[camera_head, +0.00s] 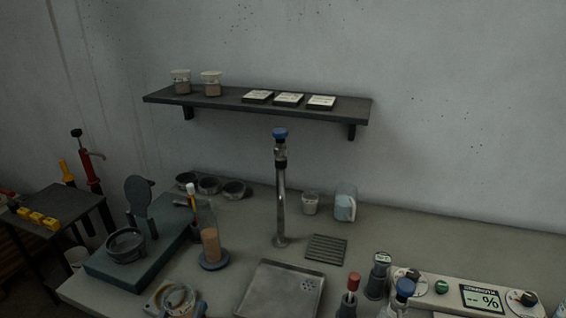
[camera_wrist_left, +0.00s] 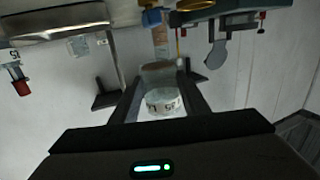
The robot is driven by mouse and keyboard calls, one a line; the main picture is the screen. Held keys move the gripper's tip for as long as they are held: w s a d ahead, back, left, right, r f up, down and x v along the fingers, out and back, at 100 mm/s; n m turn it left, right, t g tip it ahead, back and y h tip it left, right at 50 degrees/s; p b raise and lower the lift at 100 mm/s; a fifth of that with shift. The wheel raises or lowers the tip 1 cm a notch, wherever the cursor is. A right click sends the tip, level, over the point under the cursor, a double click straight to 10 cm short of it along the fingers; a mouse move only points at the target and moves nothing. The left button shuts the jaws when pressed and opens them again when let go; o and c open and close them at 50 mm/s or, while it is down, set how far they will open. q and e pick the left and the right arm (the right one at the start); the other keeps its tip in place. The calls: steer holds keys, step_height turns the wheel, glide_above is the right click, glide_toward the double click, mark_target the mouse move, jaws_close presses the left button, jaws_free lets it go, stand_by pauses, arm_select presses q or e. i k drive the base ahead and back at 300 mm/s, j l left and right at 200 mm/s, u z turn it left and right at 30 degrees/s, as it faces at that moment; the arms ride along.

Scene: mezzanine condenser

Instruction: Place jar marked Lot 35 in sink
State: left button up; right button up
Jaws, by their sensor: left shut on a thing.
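In the upside-down left wrist view, my left gripper (camera_wrist_left: 160,98) is shut on a clear jar (camera_wrist_left: 158,76) with a pale round lid (camera_wrist_left: 163,101). Dark marks show on the lid's edge, but I cannot read them surely. The metal sink (camera_head: 275,292), with drain holes, is at the front middle of the counter in the head view. Its metal edge also shows in the wrist view (camera_wrist_left: 60,28), apart from the held jar. Neither gripper shows in the head view. Two similar jars, one left (camera_head: 181,82) and one right (camera_head: 211,84), stand on the wall shelf (camera_head: 225,100).
A tall blue-topped tap (camera_head: 281,190) rises behind the sink. A cork-coloured cylinder (camera_head: 210,245) and a ring-shaped item (camera_head: 175,299) stand left of it. Capped bottles (camera_head: 379,275) and a meter panel (camera_head: 480,298) are at the right. A drain grate (camera_head: 326,249) lies behind.

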mark_target(282, 298)
steer(key=z, duration=1.2)
steer(key=k+j, duration=0.2)
steer(key=j, duration=0.15)
steer(key=k+j, duration=0.15)
steer(key=j, duration=0.2)
steer(key=k+j, duration=0.2)
steer(key=j, duration=0.15)
steer(key=k+j, duration=0.2)
steer(key=j, duration=0.15)
steer(key=k+j, duration=0.15)
steer(key=j, duration=0.2)
